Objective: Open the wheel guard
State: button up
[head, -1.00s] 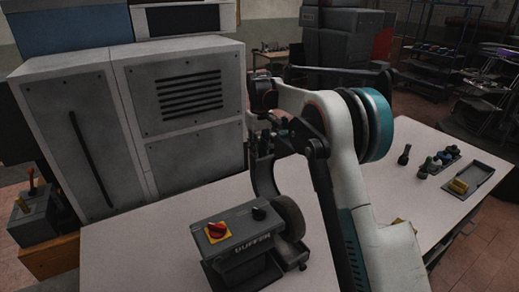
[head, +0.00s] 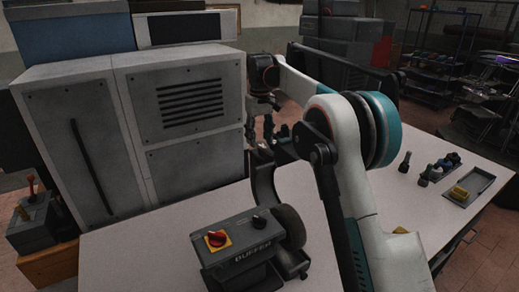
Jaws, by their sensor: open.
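The grey buffer (head: 242,245) sits on the near part of the white table, with a red knob (head: 216,238) on a yellow plate. Its dark round wheel (head: 290,226) is at its right end. A dark curved piece (head: 264,184), which looks like the wheel guard, stands up just behind the wheel. My gripper (head: 266,131) is open, above the top of this curved piece. The fingers are small, dark and partly overlapped by my arm, so I cannot tell whether they touch it.
A tall grey cabinet (head: 170,160) stands behind the buffer on the left. The table (head: 150,228) is bare left of the buffer.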

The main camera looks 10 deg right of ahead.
jog(key=shift+r, duration=1.8)
